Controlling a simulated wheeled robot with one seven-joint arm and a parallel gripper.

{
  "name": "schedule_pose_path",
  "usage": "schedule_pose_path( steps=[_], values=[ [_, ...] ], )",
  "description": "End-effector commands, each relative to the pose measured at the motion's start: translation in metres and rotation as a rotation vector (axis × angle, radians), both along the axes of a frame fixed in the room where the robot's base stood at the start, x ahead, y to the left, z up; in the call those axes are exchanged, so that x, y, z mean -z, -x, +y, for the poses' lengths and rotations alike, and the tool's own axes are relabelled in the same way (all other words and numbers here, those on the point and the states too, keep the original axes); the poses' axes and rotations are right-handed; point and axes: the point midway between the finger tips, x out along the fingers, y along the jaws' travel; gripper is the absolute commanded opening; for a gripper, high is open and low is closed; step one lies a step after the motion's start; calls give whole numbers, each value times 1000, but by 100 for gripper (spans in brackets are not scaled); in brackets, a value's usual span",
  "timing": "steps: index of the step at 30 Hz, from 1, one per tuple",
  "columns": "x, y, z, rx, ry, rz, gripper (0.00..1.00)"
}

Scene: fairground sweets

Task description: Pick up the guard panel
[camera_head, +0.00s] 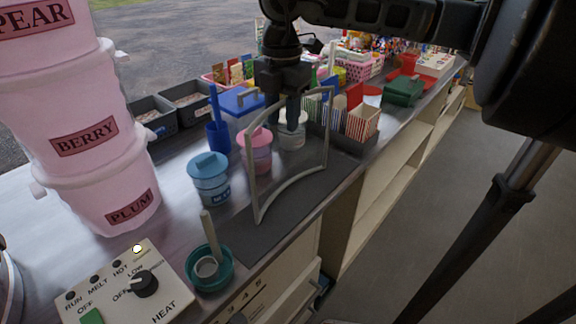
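The guard panel (291,184) is a clear sheet with a pale grey frame. It stands roughly upright above a dark mat (270,213) near the counter's front edge; I cannot tell whether its lower edge touches the mat. My gripper (285,119) points down at the panel's upper edge, with its dark fingers overlapping the frame's top in the picture. I cannot tell whether the fingers are closed on the frame or only beside it.
Lidded jars, blue (209,178) and pink (257,150), stand left of the panel. A green cup (211,270) with a stick and a heat control box (126,287) are nearer. Stacked pink tubs (84,140) rise at left. A striped box (362,122) stands behind right.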

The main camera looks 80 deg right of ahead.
Motion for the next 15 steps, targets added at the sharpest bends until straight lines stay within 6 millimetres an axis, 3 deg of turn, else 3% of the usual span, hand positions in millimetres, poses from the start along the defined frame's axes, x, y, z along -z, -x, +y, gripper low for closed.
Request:
schedule_pose_path(
  steps=[2, 13, 15],
  values=[
    [0, 0, 0, 0, 0, 0, 37],
    [0, 0, 0, 0, 0, 0, 2],
    [0, 0, 0, 0, 0, 0, 0]
  ],
)
